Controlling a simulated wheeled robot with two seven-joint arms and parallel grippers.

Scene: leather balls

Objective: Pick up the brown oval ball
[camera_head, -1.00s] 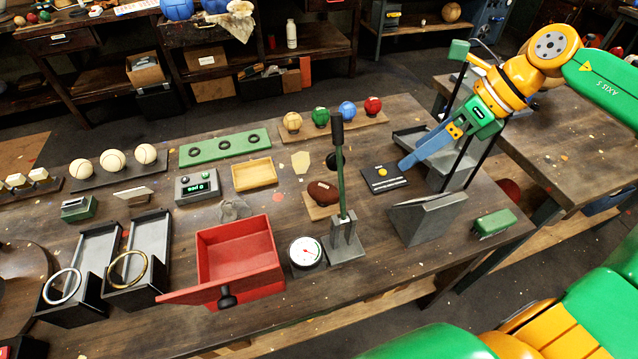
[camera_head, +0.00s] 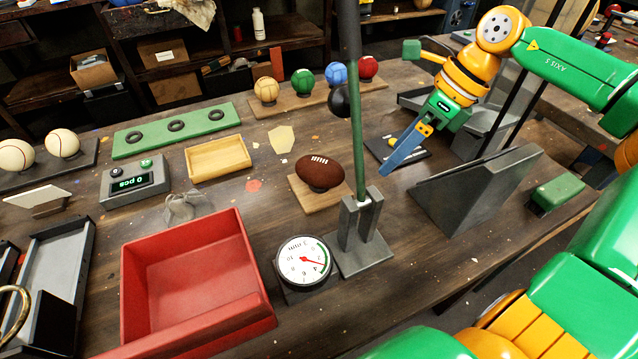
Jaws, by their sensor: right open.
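The brown oval ball (camera_head: 319,171) has white laces and rests on a small wooden stand (camera_head: 312,200) in the middle of the table. A green upright lever post stands just to its right. My right gripper (camera_head: 388,170) is to the right of the ball, beyond the post, and apart from the ball. Its blue fingers point down and left, over the dark pad (camera_head: 412,147) with a yellow button. The fingers overlap from this angle; nothing shows held. My left gripper is not in view.
The lever post (camera_head: 358,130) with a black ball stands between ball and gripper. A dial gauge (camera_head: 304,262) and a red open drawer box (camera_head: 190,275) are in front. A grey slanted block (camera_head: 475,190) stands right. Several coloured balls sit on a rack (camera_head: 290,103) behind.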

